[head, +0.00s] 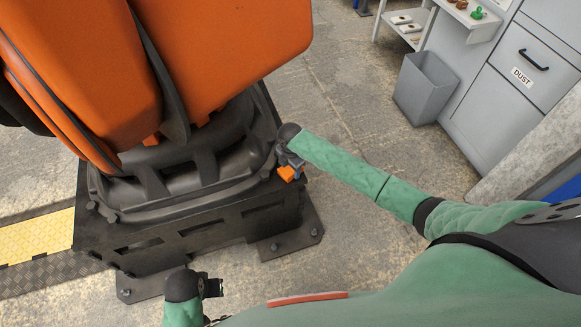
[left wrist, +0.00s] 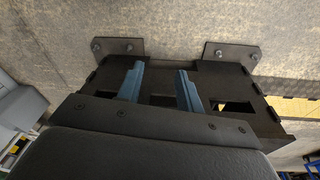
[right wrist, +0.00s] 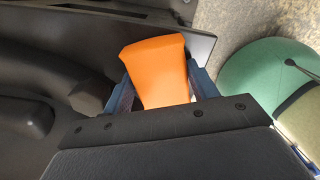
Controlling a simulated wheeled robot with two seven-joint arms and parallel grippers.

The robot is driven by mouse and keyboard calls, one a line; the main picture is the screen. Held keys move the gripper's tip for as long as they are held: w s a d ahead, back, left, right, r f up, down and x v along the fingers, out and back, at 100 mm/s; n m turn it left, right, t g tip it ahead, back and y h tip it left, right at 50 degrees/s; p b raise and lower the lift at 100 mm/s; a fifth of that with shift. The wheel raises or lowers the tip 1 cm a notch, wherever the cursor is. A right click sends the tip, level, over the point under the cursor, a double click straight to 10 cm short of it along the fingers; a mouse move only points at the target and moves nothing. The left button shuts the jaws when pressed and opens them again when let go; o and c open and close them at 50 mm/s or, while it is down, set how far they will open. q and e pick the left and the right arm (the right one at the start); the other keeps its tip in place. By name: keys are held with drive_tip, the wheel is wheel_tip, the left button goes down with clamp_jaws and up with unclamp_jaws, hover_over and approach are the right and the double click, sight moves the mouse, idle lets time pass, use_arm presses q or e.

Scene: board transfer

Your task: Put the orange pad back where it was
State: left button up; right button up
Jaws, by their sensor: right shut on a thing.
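The orange pad (head: 287,174) is at the right edge of the black machine base, in my right gripper (head: 291,162). In the right wrist view the pad (right wrist: 157,75) is a smooth orange block between the two blue fingers, which are shut on it. A dark surface lies behind it; I cannot tell whether the pad touches the base. My left gripper (head: 212,287) is low in the head view, in front of the base. In the left wrist view its blue fingers (left wrist: 161,78) are apart with nothing between them.
A large orange machine arm (head: 225,45) rises from the black base (head: 205,222), which has bolted foot plates (head: 290,240). A grey bin (head: 427,88) stands by grey drawers (head: 525,80). The concrete floor between base and bin is clear.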

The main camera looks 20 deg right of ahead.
drive_tip(key=shift+f, duration=0.15)
drive_tip(key=o, duration=1)
